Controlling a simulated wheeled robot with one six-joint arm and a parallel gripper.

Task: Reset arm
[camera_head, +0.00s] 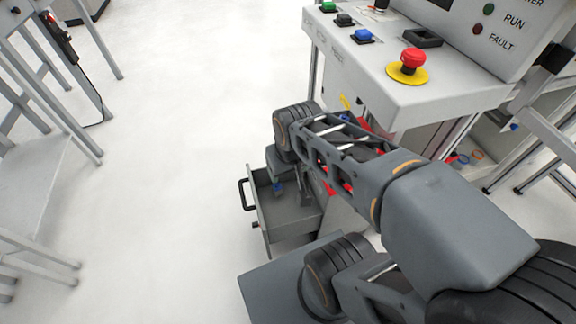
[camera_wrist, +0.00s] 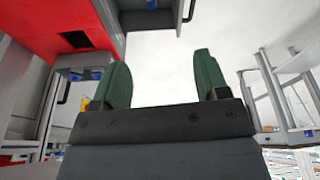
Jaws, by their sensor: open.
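My gripper (camera_wrist: 163,82) shows in the wrist view with two green fingers set wide apart. It is open and nothing is between the fingers. In the head view my arm reaches from the lower right towards the middle, over an open grey drawer; the fingers are hard to make out there. The drawer (camera_head: 292,217) has a black handle at its left front, and a small blue item (camera_head: 278,187) shows near my arm's far end. Part of the drawer is hidden by my arm.
A control console (camera_head: 440,98) stands at the upper right with a red emergency button (camera_head: 413,60) on a yellow base and green, black and blue buttons. A grey metal frame (camera_head: 45,95) stands at the left. The pale floor (camera_head: 175,150) between is clear.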

